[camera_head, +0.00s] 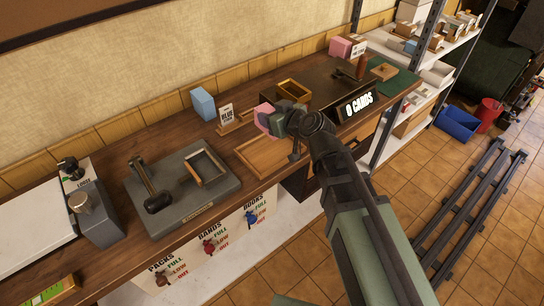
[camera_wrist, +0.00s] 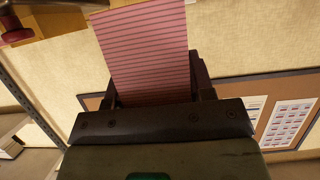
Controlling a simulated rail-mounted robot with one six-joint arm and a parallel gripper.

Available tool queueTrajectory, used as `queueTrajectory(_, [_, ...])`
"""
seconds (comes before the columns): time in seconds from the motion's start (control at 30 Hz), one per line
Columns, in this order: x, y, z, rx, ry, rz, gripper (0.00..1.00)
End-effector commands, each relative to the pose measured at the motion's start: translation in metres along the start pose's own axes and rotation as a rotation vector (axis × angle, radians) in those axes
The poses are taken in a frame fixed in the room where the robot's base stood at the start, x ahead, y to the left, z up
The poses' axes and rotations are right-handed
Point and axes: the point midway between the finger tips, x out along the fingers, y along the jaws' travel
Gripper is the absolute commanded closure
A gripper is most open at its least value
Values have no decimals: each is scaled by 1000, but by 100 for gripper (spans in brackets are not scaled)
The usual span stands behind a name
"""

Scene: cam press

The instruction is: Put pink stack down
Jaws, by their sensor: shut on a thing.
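A pink stack (camera_head: 262,108) is between the fingers of my gripper (camera_head: 269,117), over the middle of the wooden counter. In the wrist view the pink stack (camera_wrist: 146,50) shows as a striped pink block rising between the dark fingers (camera_wrist: 152,92). My gripper is shut on it. A shallow wooden tray (camera_head: 258,158) lies on the counter just below and beside the gripper, partly hidden by my arm. I cannot tell the exact height of the stack above the counter. Another pink block (camera_head: 340,47) stands at the back right beside a small sign.
A blue block (camera_head: 203,104) and a small sign (camera_head: 226,115) stand left of the gripper. A grey press (camera_head: 183,190) with a lever sits on the left counter. A "0 CARDS" display (camera_head: 359,104) and a small wooden frame (camera_head: 294,91) are to the right.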

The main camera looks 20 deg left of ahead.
Motion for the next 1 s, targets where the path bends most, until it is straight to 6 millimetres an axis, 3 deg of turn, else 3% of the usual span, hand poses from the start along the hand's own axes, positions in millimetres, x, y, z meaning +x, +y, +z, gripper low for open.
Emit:
queueTrajectory(0.03, [13, 0, 32, 0, 0, 0, 84])
queueTrajectory(0.13, [20, 0, 49, 0, 0, 0, 84])
queueTrajectory(0.33, [21, 0, 50, 0, 0, 0, 84])
queueTrajectory(0.57, [37, 0, 90, 0, 1, 1, 84])
queueTrajectory(0.93, [37, 0, 90, 0, 1, 1, 84])
queueTrajectory(0.97, [37, 0, 90, 0, 0, 1, 50])
queueTrajectory(1.0, [37, 0, 89, 0, 0, 1, 44])
